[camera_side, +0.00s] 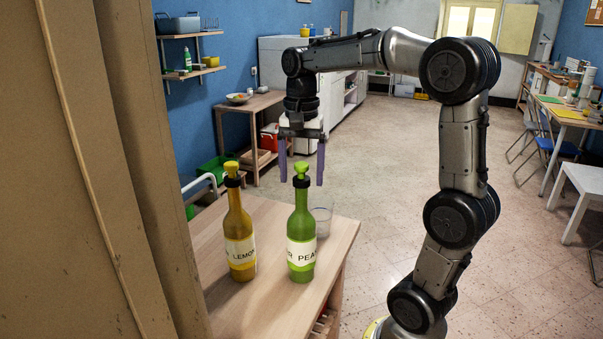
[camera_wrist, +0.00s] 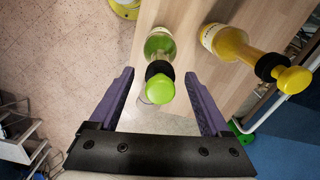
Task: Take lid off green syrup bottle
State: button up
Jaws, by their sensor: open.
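The green syrup bottle (camera_side: 301,235) stands upright on the wooden table, with a pear label. Its bright green lid (camera_side: 301,169) sits on top above a black collar. My gripper (camera_side: 302,182) is open, pointing down, with its purple fingers around the height of the lid in the side view. In the wrist view the green lid (camera_wrist: 160,88) shows between the open fingers of my gripper (camera_wrist: 167,80), with no visible contact. The green bottle (camera_wrist: 158,42) is seen from above there, partly hidden by its lid and collar.
A yellow lemon syrup bottle (camera_side: 238,240) with a yellow lid (camera_side: 232,168) stands just left of the green one; it also shows in the wrist view (camera_wrist: 232,46). A clear glass (camera_side: 321,220) stands behind the green bottle. The table (camera_side: 262,312) has bare room in front.

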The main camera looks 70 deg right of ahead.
grip_shut()
dwell(0.4)
